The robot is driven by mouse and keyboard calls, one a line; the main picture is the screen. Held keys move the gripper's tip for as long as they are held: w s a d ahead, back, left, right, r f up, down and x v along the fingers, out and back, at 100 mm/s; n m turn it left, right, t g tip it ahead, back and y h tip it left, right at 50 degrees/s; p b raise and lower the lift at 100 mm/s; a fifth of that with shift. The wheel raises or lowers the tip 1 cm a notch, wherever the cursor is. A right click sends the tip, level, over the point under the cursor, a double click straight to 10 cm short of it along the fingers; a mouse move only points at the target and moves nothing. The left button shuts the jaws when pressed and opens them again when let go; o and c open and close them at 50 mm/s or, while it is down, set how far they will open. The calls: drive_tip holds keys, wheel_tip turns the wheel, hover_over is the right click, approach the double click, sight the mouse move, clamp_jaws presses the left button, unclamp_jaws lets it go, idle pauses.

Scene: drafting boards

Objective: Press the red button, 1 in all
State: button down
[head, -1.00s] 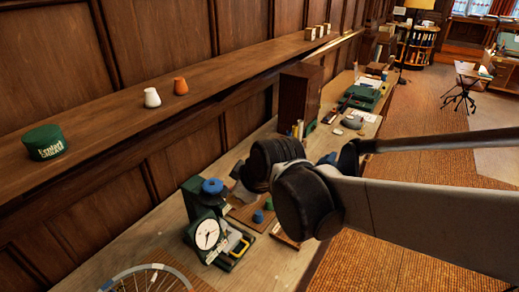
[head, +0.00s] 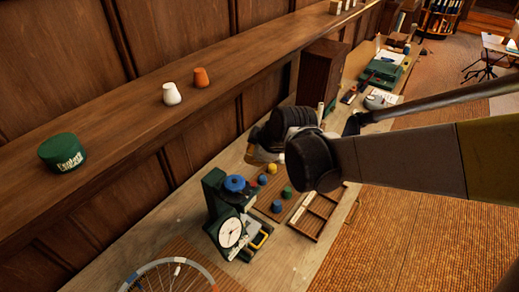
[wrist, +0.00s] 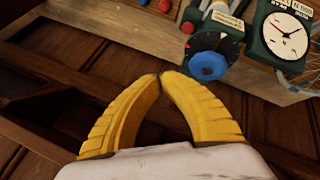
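In the wrist view my gripper (wrist: 160,76) has two yellow ribbed fingers that meet at the tips, with nothing visible between them. A small red button (wrist: 187,27) shows beyond the fingertips at the upper edge, and another red round piece (wrist: 165,6) is beside it, cut by the frame. The gripper is apart from both. Blue (head: 276,206), green (head: 286,192) and yellow (head: 271,168) round pieces sit on a wooden board on the bench.
A green device with a white dial (head: 231,232) and a blue knob (head: 235,183) stands beside the board; the knob also shows in the wrist view (wrist: 208,66). A divided wooden tray (head: 314,215) lies to the right. A wheel (head: 168,278) is in front.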

drive_tip(key=shift+f+b, duration=3.15)
drive_tip(key=shift+f, duration=1.15)
drive_tip(key=shift+f, duration=0.1)
drive_tip(key=shift+f+b, duration=0.3)
drive_tip(key=shift+b, duration=0.1)
drive_tip(key=shift+s+d+f+b, duration=0.15)
drive_tip(key=shift+f+b, duration=0.5)
drive_tip(key=shift+f, duration=0.1)
drive_tip(key=shift+r+p, duration=0.75)
drive_tip(key=shift+r, duration=0.3)
drive_tip(key=shift+r, duration=0.1)
drive_tip(key=shift+r+p, duration=1.85)
drive_tip(key=shift+r, duration=0.65)
